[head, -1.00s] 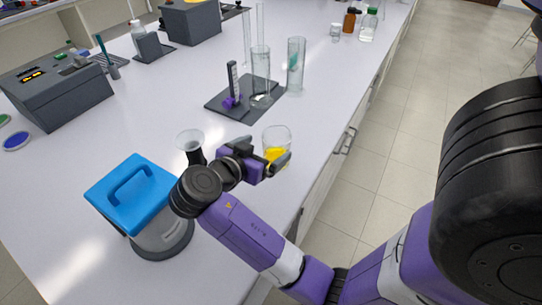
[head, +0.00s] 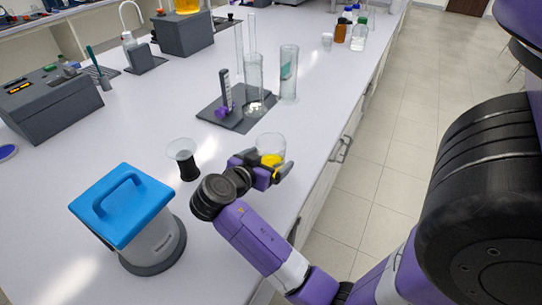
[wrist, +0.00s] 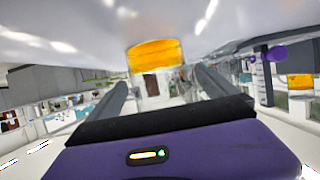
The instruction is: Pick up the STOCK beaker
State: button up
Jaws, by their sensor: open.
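A clear glass beaker (head: 270,141) with yellow-orange liquid stands near the right edge of the white bench in the head view. No STOCK label is legible. In the wrist view the orange-filled beaker (wrist: 155,56) shows ahead, between the far ends of my two fingers. My gripper (head: 277,172) is open and level with the lower part of the beaker, on its near side. My fingers partly hide the beaker's lower part in the head view. I cannot tell whether they touch the glass.
A dark-waisted glass vessel (head: 182,150) stands left of my gripper. A blue-lidded device (head: 122,207) is at the near left. A dark stand with a glass cylinder (head: 254,75) and a tall glass (head: 289,72) stand behind. Another orange-filled vessel (head: 187,6) sits on a grey box.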

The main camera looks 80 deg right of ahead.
jog(key=shift+s+d+f, duration=0.15)
jog(key=shift+d+f, duration=0.2)
jog(key=shift+d, duration=0.3)
jog(key=c, duration=1.6)
jog(key=shift+c, duration=0.8)
jog(key=shift+r, duration=0.15)
